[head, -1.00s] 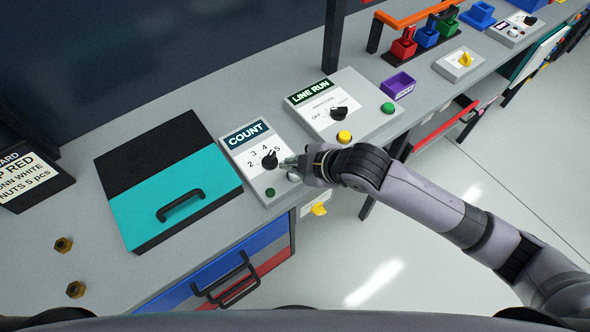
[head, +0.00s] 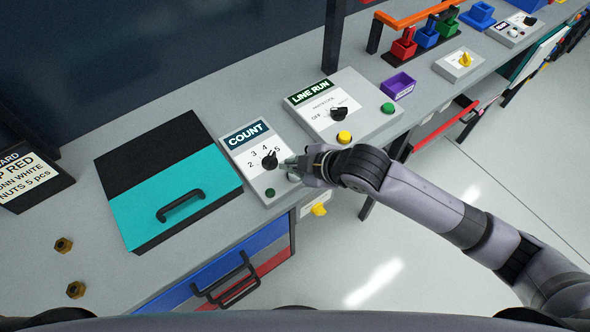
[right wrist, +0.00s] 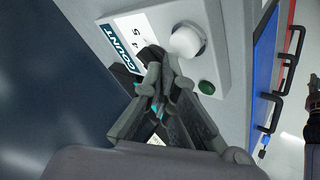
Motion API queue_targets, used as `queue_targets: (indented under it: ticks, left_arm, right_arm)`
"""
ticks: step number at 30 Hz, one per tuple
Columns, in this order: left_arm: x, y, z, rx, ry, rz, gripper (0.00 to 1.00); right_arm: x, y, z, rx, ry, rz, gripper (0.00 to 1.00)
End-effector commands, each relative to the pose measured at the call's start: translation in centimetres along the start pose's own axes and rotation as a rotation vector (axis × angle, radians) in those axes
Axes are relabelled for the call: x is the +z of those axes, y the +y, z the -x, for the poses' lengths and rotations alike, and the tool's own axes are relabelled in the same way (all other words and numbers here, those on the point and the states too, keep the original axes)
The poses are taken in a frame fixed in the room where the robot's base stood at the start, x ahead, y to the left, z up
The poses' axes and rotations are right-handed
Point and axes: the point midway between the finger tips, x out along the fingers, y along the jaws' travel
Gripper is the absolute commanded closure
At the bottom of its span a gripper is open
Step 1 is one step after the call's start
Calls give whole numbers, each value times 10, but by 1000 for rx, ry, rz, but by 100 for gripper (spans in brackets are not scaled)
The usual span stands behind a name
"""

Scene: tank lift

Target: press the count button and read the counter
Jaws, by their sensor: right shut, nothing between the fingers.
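My right gripper (head: 289,164) is shut and empty over the panel's right edge, close to the knob. Its fingers (right wrist: 160,75) cover part of the panel, and I cannot tell whether they touch it. My left gripper is out of view.
A teal and black lidded box (head: 170,185) stands left of the panel. The LINE RUN panel (head: 335,108) stands to the right. Two brass nuts (head: 64,245) lie at front left. A purple bin (head: 398,85) and coloured holders (head: 427,35) are further right.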

Motion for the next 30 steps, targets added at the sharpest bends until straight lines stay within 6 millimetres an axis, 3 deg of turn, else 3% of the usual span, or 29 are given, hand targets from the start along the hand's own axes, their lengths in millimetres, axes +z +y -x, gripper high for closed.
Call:
queue_targets:
  ticks: [30]
  left_arm:
    - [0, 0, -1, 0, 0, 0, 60]
  right_arm:
    - [6, -6, -8, 0, 0, 0, 100]
